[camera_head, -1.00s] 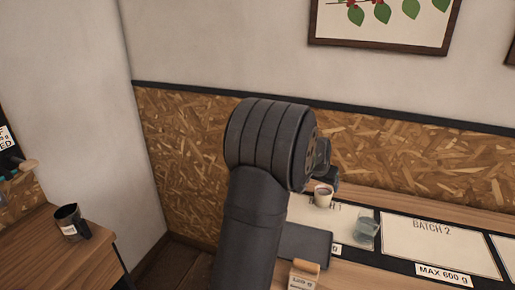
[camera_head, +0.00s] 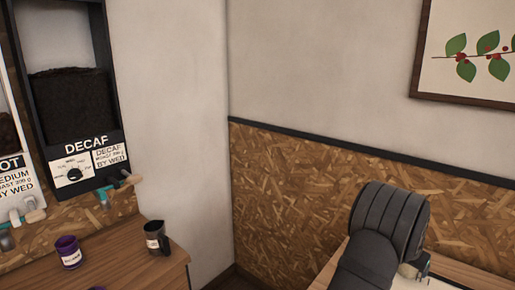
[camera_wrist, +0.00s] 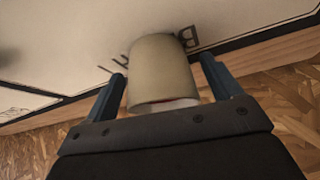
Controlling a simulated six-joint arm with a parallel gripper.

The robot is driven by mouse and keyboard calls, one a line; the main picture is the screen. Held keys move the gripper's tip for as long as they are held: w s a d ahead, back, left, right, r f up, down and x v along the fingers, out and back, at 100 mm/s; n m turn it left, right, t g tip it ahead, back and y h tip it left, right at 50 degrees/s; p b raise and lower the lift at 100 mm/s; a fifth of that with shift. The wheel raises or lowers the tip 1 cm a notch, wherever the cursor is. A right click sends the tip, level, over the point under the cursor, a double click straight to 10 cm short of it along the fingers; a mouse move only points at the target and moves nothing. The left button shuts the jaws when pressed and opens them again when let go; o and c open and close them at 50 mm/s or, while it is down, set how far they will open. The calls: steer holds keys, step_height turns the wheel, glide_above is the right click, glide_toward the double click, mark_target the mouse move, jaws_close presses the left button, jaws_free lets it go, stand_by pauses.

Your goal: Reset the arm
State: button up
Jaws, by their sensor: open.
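My arm shows at the lower right of the head view, bent in front of the wall. My gripper (camera_wrist: 163,75) is open in the wrist view, with one dark blue finger on each side of a beige cup (camera_wrist: 162,75). I cannot tell whether the fingers touch the cup. The cup stands over a pale mat (camera_wrist: 80,35) with partly hidden dark lettering. In the head view the fingers and the cup are hidden or too small to make out.
A wooden counter (camera_head: 125,262) at the left holds a dark mug (camera_head: 157,238) and a purple cup (camera_head: 69,252). Behind it hangs a black DECAF dispenser (camera_head: 80,150). A chipboard-panelled wall (camera_head: 290,190) stands behind my arm. Wood flooring or tabletop (camera_wrist: 290,90) borders the mat.

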steer(key=shift+r, duration=0.15)
steer(key=v, duration=1.2)
steer(key=x, duration=1.2)
steer(key=shift+f, duration=0.3)
steer(key=r, duration=0.5)
steer(key=shift+s+d, duration=0.1)
steer(key=shift+s, duration=0.15)
steer(key=s+d+r, duration=0.2)
steer(key=s+r, duration=0.5)
steer(key=s, duration=0.4)
step_height(320, 180, up, 25)
steer(key=w+a+n, duration=0.1)
steer(key=w+a, duration=0.3)
steer(key=w, duration=0.2)
steer(key=shift+a+r, duration=0.2)
steer(key=shift+r, duration=0.05)
